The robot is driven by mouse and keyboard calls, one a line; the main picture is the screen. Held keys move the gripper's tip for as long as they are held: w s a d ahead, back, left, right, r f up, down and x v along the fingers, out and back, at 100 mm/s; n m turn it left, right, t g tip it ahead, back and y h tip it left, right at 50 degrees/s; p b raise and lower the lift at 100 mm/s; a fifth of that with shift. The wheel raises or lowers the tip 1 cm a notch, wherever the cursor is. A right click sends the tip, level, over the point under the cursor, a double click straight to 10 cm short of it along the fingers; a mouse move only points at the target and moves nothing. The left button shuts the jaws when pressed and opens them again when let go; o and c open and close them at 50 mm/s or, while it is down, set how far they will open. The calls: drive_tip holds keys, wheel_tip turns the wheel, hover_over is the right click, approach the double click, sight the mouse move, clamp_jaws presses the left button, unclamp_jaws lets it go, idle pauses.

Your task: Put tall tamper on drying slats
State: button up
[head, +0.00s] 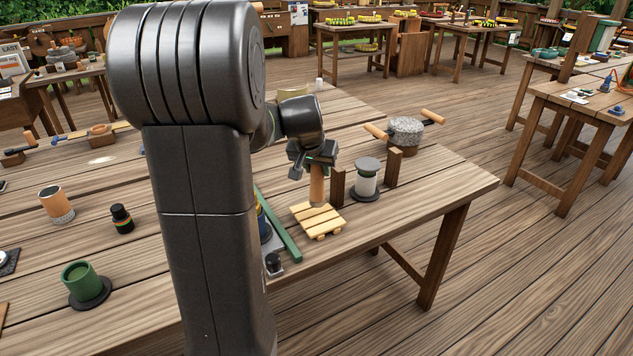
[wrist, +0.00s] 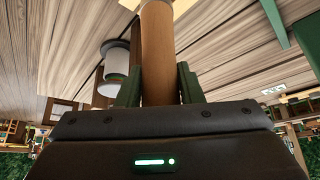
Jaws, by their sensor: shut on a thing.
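The tall tamper, a brown wooden cylinder (head: 317,187), is upright or nearly so under my gripper (head: 315,168). It also shows in the wrist view (wrist: 157,45), between the two dark green fingers of my gripper (wrist: 158,82), which are shut on it.
Two brown wooden posts (head: 338,187) (head: 393,168) flank a grey-and-white spool-like thing (head: 367,180) right of the slats. A green bar (head: 279,226) lies close on the left. A stone pot with wooden handles (head: 405,130) stands behind. Bare tabletop (head: 440,185) is free at right.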

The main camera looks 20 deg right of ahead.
sight(317, 178)
drive_tip(key=shift+f, duration=1.9)
drive_tip(key=o, duration=1.1)
drive_tip(key=shift+c, duration=0.2)
drive_tip(key=shift+r, duration=0.25)
drive_tip(key=v, duration=1.2)
drive_tip(key=shift+f, duration=0.2)
